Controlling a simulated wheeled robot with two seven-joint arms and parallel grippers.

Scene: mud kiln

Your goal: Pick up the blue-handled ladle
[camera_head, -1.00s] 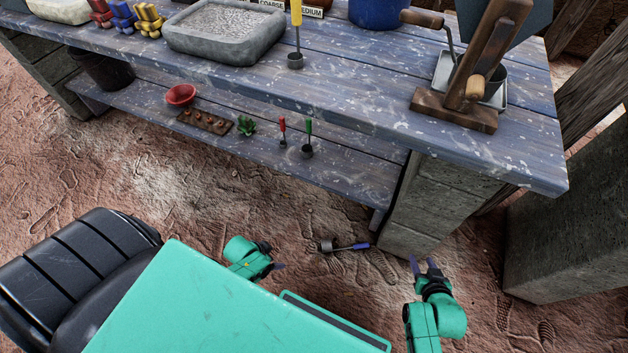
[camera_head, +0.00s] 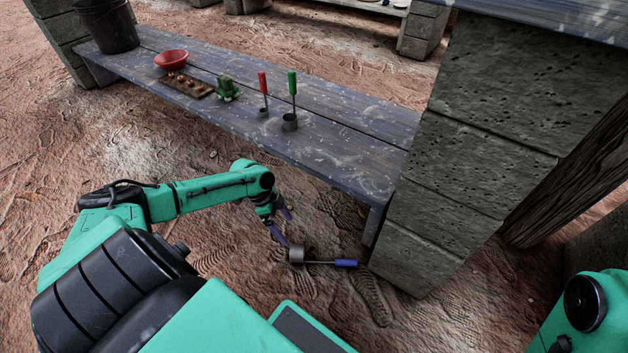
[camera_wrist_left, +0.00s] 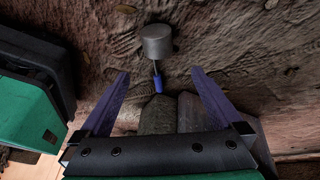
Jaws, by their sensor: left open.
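The blue-handled ladle (camera_head: 345,263) lies on the dirt floor beside the stone pillar, its grey cup to the left and its blue handle to the right. My left gripper (camera_head: 285,228) is open and empty, just to the upper left of the ladle's cup in the head view. In the left wrist view the ladle's cup (camera_wrist_left: 156,42) is ahead of the open fingers (camera_wrist_left: 160,95), and the blue handle end shows between them. I cannot tell the exact gap. Of my right arm only a green part shows at the lower right; its gripper is out of view.
A low blue plank shelf (camera_head: 345,160) runs just behind the ladle. On it stand a red-handled ladle (camera_head: 263,90), a green-handled ladle (camera_head: 291,100), a red bowl (camera_head: 171,59) and a black bucket (camera_head: 106,25). The stone pillar (camera_head: 470,170) stands to the right. The floor in front is clear.

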